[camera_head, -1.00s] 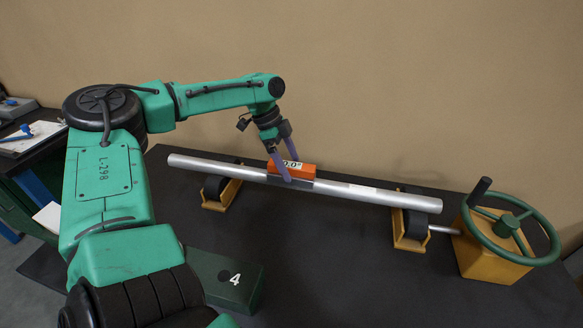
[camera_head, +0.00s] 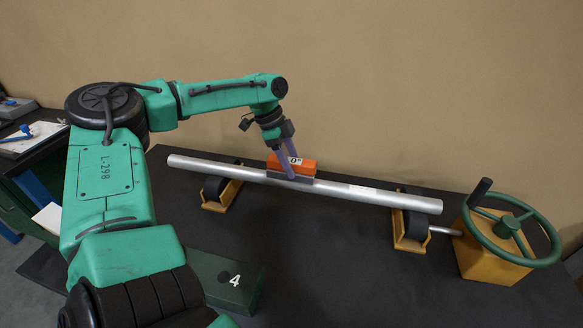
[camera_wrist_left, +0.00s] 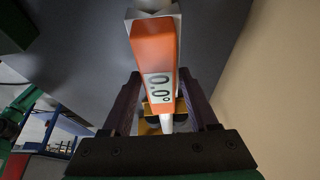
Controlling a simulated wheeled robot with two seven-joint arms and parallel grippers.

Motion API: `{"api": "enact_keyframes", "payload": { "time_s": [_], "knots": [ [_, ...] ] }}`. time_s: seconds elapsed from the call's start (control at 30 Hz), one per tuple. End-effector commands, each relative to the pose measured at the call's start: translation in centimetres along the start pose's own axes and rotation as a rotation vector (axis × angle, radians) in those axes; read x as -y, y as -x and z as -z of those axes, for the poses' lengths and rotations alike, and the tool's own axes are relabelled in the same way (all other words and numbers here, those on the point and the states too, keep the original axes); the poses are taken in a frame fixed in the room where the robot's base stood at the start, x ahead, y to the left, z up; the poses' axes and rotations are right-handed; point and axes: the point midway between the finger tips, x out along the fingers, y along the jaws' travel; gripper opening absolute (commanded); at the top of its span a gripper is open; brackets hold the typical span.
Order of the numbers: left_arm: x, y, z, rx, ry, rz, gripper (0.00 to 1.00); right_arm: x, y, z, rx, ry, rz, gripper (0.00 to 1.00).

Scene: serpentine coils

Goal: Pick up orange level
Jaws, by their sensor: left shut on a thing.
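The orange level (camera_head: 306,166) sits on top of a long silver tube (camera_head: 350,192), left of the tube's middle. My left gripper (camera_head: 291,169) is above the tube and shut on the level, with purple fingers on either side of it. One finger covers part of the level's display in the head view. In the left wrist view the level (camera_wrist_left: 154,52) lies lengthwise between the fingers (camera_wrist_left: 163,105), and its display reads 0.0°. The level still appears to rest on the tube. My right gripper is not in view.
The tube lies on two yellow roller stands (camera_head: 229,193) (camera_head: 401,234) on a dark table (camera_head: 340,270). A yellow box with a green handwheel (camera_head: 507,227) stands at the right. A green block marked 4 (camera_head: 228,282) is in front. A tan wall is behind.

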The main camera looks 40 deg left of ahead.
Motion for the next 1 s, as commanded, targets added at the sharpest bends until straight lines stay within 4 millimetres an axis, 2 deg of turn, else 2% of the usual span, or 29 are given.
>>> {"api": "enact_keyframes", "payload": {
  "time_s": [0.13, 0.23, 0.4, 0.5, 0.67, 1.0],
  "knots": [
    [0.2, 3.7, 1.6, -0.004, -0.004, 0.01, 0.0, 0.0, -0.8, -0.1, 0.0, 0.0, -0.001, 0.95],
    [0.2, 7.4, 3.1, -0.002, -0.002, 0.01, 0.0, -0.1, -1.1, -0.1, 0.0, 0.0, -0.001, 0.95],
    [0.1, 13.2, 5.5, 0.0, 0.0, 0.006, 0.0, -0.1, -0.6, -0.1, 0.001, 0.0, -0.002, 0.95],
    [0.1, 15.5, 6.4, 0.0, 0.0, 0.003, 0.0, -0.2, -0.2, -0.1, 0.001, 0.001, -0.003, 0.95],
    [0.1, 17.0, 7.0, 0.0, 0.0, 0.002, 0.0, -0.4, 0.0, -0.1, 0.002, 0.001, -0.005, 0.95],
    [0.0, 16.8, 7.0, 0.0, 0.0, 0.002, 0.0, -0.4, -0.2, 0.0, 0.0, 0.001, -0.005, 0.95]
  ]
}}
